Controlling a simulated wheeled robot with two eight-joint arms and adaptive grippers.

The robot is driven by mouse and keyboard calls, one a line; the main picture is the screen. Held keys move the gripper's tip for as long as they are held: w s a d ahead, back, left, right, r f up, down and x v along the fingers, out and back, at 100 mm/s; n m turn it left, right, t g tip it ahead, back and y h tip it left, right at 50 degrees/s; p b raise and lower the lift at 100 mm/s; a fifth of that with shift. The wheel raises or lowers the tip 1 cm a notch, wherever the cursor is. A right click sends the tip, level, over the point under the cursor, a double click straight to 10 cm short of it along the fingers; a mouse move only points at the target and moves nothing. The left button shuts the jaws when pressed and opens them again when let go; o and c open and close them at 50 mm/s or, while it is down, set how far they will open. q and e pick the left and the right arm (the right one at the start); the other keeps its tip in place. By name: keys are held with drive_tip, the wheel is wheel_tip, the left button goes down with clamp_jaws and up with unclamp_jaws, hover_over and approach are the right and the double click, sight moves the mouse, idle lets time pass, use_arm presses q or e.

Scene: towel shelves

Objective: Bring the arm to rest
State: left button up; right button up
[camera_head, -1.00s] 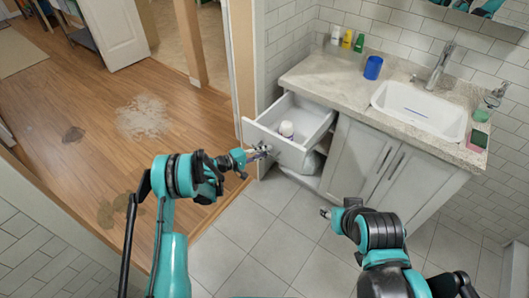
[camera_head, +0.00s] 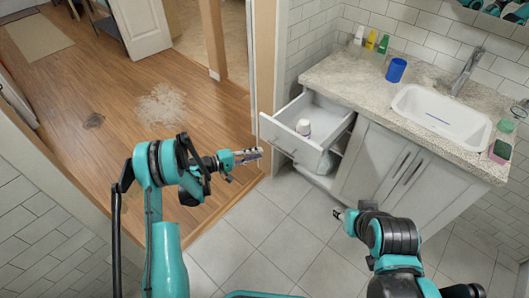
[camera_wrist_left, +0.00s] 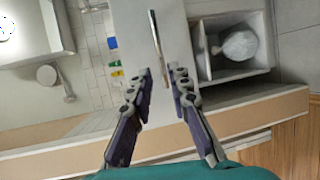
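My left gripper (camera_head: 250,155) is in front of the open drawer's front, to its left in the head view, and apart from it. In the left wrist view my left gripper (camera_wrist_left: 162,72) has its two fingers apart with nothing between them. The white drawer (camera_head: 283,137) stands pulled out of the vanity with a white bottle (camera_head: 304,128) in it. A metal handle (camera_wrist_left: 154,50) on a pale panel shows beyond the fingers in the wrist view. My right gripper (camera_head: 338,213) hangs over the floor before the cabinet doors; its fingers are too small to read.
The vanity countertop (camera_head: 345,82) holds a blue cup (camera_head: 396,70), several small bottles and a sink (camera_head: 443,115). A whitish object (camera_head: 326,163) sits below the drawer. Tiled floor (camera_head: 252,232) in front is clear. A door post (camera_head: 213,40) stands at the back.

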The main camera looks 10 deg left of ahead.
use_arm(q)
drive_tip(key=shift+s+a, duration=0.1)
drive_tip(key=shift+a, duration=0.05)
drive_tip(key=shift+r, duration=0.1)
idle(0.3)
drive_tip(key=s+r+m+g+y, duration=0.1)
drive_tip(key=s+r+m+y, duration=0.1)
drive_tip(key=s+r+y, duration=0.45)
drive_tip(key=s+r+m+g+y, duration=0.1)
drive_tip(key=s+r, duration=0.3)
drive_tip(key=r, duration=0.6)
drive_tip(key=s+a+r+m+y, duration=0.1)
drive_tip(key=s+a+m+y, duration=0.1)
drive_tip(key=s, duration=0.8)
drive_tip(key=s+a+r+m+t+y, duration=0.1)
drive_tip(key=s+a+y, duration=0.3)
drive_tip(key=s, duration=0.7)
drive_tip(key=shift+s+a+m, duration=0.15)
drive_tip(key=shift+s+m, duration=0.15)
drive_tip(key=shift+m, duration=0.3)
